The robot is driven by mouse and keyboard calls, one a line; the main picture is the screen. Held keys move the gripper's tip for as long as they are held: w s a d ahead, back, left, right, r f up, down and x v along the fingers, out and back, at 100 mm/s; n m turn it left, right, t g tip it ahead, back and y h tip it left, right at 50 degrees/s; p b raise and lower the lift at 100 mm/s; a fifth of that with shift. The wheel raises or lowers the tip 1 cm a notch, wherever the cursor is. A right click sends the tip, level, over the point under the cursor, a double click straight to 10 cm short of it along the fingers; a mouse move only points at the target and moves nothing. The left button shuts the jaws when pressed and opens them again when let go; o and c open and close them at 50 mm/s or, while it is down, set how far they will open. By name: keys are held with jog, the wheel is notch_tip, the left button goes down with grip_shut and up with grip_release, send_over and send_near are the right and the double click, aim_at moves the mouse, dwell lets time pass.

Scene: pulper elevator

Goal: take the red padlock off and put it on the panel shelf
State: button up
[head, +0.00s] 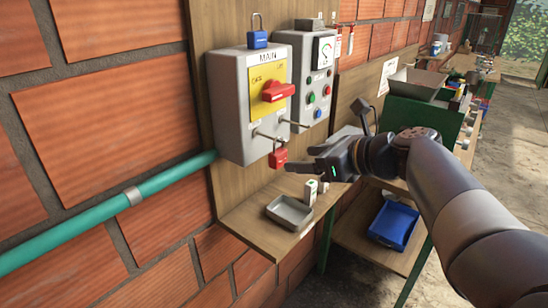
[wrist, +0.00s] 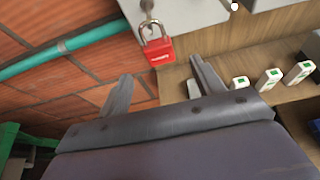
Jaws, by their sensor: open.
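The red padlock (head: 278,158) hangs by its shackle below the grey MAIN switch box (head: 228,110), on a thin metal rod or hasp at its lower front. In the wrist view the red padlock (wrist: 158,50) hangs ahead of the gap between my fingers. My gripper (head: 303,167) is just right of the padlock, open and empty; its two fingers also show in the wrist view (wrist: 160,88). The fingers do not appear to touch the padlock. The panel shelf (head: 252,218) is the wooden ledge below the boxes.
A grey tray (head: 289,212) and small white tags or bottles (head: 311,190) stand on the shelf. A blue padlock (head: 257,39) is on top of the MAIN box. A second control box (head: 312,80) adjoins it. A teal pipe (head: 100,215) runs along the brick wall. A blue bin (head: 394,225) sits lower right.

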aim_at(283, 157)
jog(key=p+x, duration=0.1)
jog(key=x, duration=0.6)
jog(key=shift+w+a, duration=0.2)
jog(key=shift+r, duration=0.1)
jog(key=c, duration=1.1)
